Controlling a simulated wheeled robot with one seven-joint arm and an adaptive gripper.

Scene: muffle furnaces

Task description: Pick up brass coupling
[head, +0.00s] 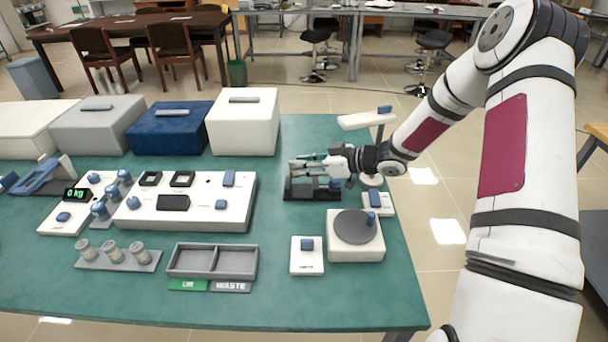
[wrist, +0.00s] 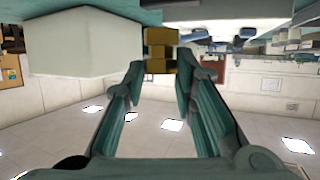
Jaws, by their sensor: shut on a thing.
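The brass coupling (wrist: 161,51) shows in the wrist view as a yellow-brown stepped block between the tips of my gripper's fingers. My gripper (wrist: 158,70) is shut on it. In the head view my gripper (head: 303,166) reaches in from the right, roughly level, just above a dark low holder (head: 298,195) on the green table. The coupling cannot be made out there; the fingers seem to hide it. I cannot tell whether the coupling still touches the holder.
A round-plated device (head: 354,250) and a grey divided tray (head: 213,247) are in front.

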